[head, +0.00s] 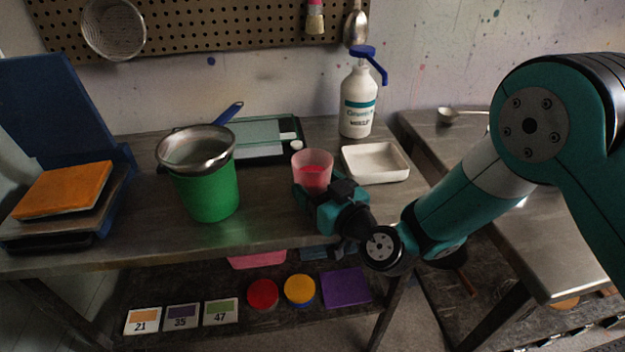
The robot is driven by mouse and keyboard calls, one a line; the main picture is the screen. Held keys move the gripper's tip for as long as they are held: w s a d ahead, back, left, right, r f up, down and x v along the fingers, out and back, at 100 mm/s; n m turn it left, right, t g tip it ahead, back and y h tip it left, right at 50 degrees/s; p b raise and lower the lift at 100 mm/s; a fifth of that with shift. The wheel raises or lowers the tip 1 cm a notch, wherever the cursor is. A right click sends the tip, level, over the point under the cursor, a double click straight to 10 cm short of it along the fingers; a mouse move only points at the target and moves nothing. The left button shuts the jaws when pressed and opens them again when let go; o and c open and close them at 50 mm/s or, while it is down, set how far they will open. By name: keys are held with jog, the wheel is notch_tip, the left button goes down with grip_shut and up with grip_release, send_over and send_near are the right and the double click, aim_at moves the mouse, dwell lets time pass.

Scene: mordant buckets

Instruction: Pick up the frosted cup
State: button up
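The frosted cup (312,160) is a translucent, pinkish cup standing upright on the metal bench (265,212), with red showing inside it. My gripper (316,190) is at the cup's near side, low against its body. One dark fingertip shows at the cup's lower left, and the wrist covers the lower right. The gripper hides the cup's base. I cannot tell whether the fingers touch the cup or are closed on it.
A green bucket (208,193) with a metal sieve (196,148) on top stands to the left. A white tray (376,163) sits close on the right, and a white pump bottle (358,105) stands behind. A flat scale-like device (262,139) lies behind the cup.

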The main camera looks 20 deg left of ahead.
aim_at(323, 190)
jog(key=shift+r, duration=0.2)
jog(key=shift+r, duration=0.2)
jog(key=shift+s+d+f+b, duration=0.1)
jog(key=shift+d+f+b, duration=0.1)
jog(key=shift+b, duration=0.4)
jog(key=d+b, duration=0.1)
jog(key=b, duration=0.2)
jog(key=shift+s+d+f, duration=0.1)
jog(key=shift+s, duration=0.3)
jog(key=b+v, duration=0.3)
jog(key=b, duration=0.2)
jog(key=shift+s+d+b, duration=0.2)
jog(key=shift+d+b, duration=0.1)
jog(key=b+v, duration=1.2)
jog(key=b, duration=0.1)
jog(key=shift+b, duration=0.35)
jog(key=shift+s+d, duration=0.1)
jog(key=shift+s, duration=0.05)
